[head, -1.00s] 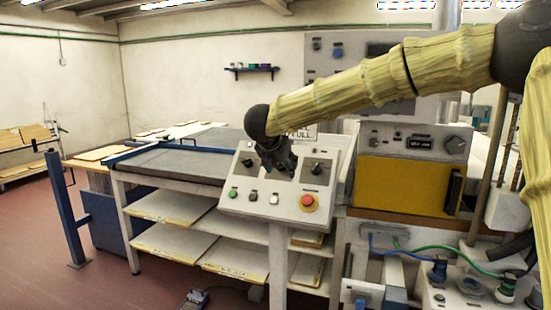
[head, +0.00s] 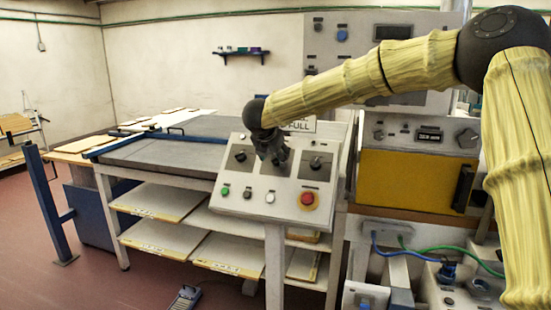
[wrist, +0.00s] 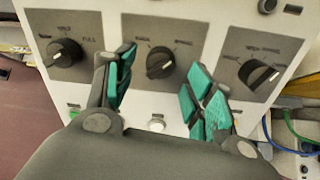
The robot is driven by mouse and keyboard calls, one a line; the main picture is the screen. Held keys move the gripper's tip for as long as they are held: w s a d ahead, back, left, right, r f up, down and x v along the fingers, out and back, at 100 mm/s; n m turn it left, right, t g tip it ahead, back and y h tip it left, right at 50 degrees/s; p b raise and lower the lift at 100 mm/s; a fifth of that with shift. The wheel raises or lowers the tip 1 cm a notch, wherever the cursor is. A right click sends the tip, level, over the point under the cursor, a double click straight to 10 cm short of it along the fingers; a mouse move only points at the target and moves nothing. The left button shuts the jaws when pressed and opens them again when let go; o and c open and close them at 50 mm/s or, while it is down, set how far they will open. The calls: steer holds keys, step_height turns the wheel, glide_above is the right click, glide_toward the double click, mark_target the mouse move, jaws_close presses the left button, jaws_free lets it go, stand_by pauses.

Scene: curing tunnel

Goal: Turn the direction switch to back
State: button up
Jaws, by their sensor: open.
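A sloped white control panel (head: 289,216) carries three black rotary switches on grey plates. In the wrist view they are the left switch (wrist: 66,52), the middle switch (wrist: 160,63) and the right switch (wrist: 257,74). Their small labels are too blurred to tell which one is the direction switch. My gripper (head: 279,163) is at the middle of the panel and hides most of the middle switch in the head view. In the wrist view my gripper (wrist: 161,75) is open, with its green-padded fingers on either side of the middle switch. Contact cannot be told.
Below the switches are a green button (head: 225,191), a white button (head: 270,197) and a red emergency button (head: 307,199). A yellow cabinet (head: 402,180) stands right of the panel. Open floor lies at the left front.

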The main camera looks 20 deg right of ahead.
mark_target(276, 159)
steer(key=shift+x, duration=1.4)
steer(key=c, duration=1)
